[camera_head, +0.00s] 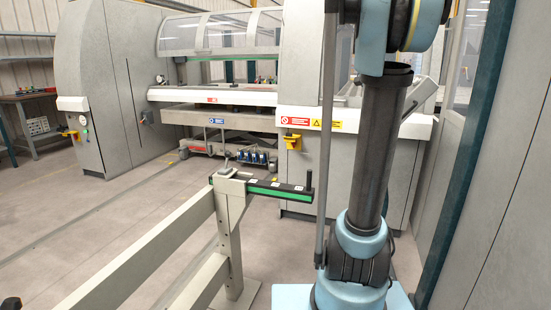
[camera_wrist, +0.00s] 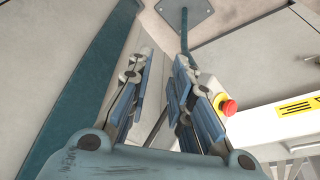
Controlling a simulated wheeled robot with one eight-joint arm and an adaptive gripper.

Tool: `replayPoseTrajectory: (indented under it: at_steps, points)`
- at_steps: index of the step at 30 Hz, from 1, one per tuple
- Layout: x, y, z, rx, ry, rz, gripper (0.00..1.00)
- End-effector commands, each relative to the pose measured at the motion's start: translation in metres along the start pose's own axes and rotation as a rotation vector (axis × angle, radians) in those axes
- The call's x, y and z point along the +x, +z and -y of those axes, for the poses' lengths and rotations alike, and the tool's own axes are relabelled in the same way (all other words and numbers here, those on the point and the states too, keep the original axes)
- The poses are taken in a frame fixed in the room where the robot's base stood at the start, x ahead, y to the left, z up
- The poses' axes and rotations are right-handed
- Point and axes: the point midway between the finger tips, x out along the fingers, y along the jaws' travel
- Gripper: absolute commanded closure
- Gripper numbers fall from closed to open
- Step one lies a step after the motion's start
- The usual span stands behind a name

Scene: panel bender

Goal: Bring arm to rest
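My gripper (camera_wrist: 160,90) shows in the wrist view with its two blue jointed fingers spread apart. I see nothing held between them; the floor and grey panels show through the gap. A red emergency button on a yellow housing (camera_wrist: 224,102) shows just right of the right finger; I cannot tell the distance between them. In the head view my arm (camera_head: 378,150) stands upright at the right, its upper part running out of the top of the picture. The gripper is not seen in the head view.
A large grey panel bender (camera_head: 105,80) with a clear hood fills the back. A beige rail (camera_head: 150,262) with a black and green bar (camera_head: 275,189) stands left of my arm. A grey, teal-edged panel (camera_head: 500,160) is close on the right. Open floor (camera_head: 90,215) lies left.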

Motion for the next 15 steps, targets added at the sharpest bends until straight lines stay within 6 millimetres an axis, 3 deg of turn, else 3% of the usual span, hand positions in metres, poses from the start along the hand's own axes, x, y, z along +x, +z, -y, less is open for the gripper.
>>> replayPoseTrajectory:
  at_steps: [3, 15]
  points:
    - [0.008, 0.039, -0.016, -0.102, -0.021, 0.017, 0.8]
    - [0.049, 0.16, -0.074, -0.454, -0.098, 0.065, 0.8]
